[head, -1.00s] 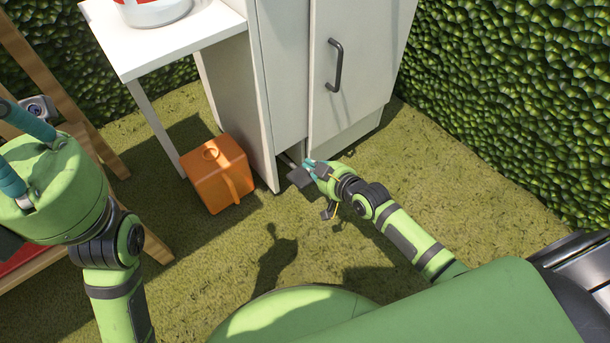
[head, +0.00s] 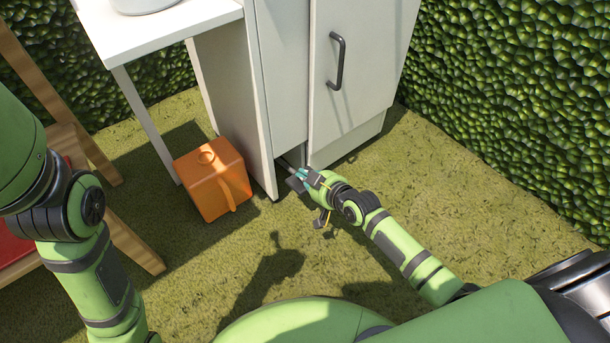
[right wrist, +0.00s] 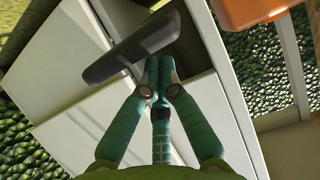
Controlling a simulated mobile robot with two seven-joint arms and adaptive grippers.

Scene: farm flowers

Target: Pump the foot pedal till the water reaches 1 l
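The foot pedal (head: 293,184) is a small dark grey plate on a pale bar at the foot of the white cabinet (head: 222,95). In the right wrist view the pedal (right wrist: 132,47) lies just past my fingertips. My right gripper (head: 304,175) is low at the pedal; in the right wrist view its teal fingertips (right wrist: 160,70) are together, with nothing seen between them. They overlap the pedal's edge in the picture; I cannot tell whether they touch it. My left arm is at the left edge, its gripper out of frame. No water or level mark shows.
An orange can (head: 214,186) stands on the grass left of the pedal, beside the cabinet. A white table (head: 160,40) carries a white container (head: 145,5), cut off at the top. A wooden frame (head: 85,160) stands at left. Grass right of my right arm is open up to the hedge.

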